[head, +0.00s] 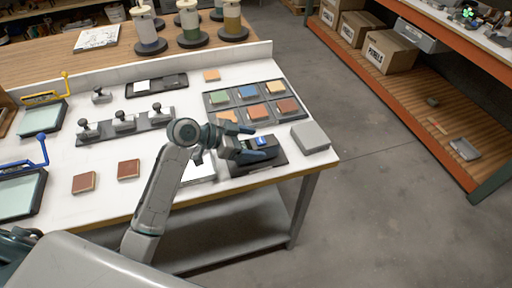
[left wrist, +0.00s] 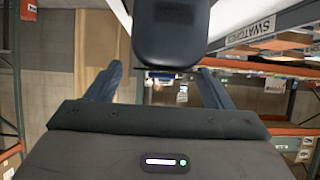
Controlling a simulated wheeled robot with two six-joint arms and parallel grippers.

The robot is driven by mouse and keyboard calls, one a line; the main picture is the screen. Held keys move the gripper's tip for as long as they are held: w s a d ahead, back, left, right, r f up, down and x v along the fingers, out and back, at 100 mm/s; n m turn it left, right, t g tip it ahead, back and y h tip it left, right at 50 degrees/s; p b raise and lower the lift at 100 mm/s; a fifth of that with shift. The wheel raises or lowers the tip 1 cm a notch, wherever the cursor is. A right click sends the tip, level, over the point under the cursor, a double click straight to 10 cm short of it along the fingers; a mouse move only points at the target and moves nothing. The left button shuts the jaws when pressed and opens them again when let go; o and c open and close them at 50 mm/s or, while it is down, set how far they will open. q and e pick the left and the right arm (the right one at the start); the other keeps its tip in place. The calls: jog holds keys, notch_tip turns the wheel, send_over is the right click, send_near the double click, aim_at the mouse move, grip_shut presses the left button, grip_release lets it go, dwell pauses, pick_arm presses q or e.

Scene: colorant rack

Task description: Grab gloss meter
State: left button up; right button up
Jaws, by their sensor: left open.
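The gloss meter (head: 263,141) looks like a small dark device with a blue patch on top. It is on a dark tray (head: 272,168) near the right front of the white table in the head view. My left gripper (head: 250,146) is open beside it, with its fingers partly covering the device and tray. I cannot tell whether the fingers touch it. In the left wrist view my left gripper's fingers (left wrist: 160,87) are spread apart. A dark rounded shape at the top of that view is not clearly identifiable. My right gripper is not in view.
A grey block (head: 310,137) sits right of the tray. Behind is a panel of coloured swatches (head: 238,98). Several dark-knobbed tools (head: 124,122) and two brown-red squares (head: 129,169) lie to the left. Shelving (head: 400,95) with boxes stands across the open floor.

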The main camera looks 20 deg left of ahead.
aim_at(256, 142)
pick_arm(q)
jog(key=shift+p+x, duration=0.55)
jog(key=shift+x, duration=1.3)
jog(key=shift+w+a+r, duration=0.1)
jog(key=shift+w+r, duration=0.05)
jog(key=c, duration=1.4)
jog(key=shift+o, duration=0.2)
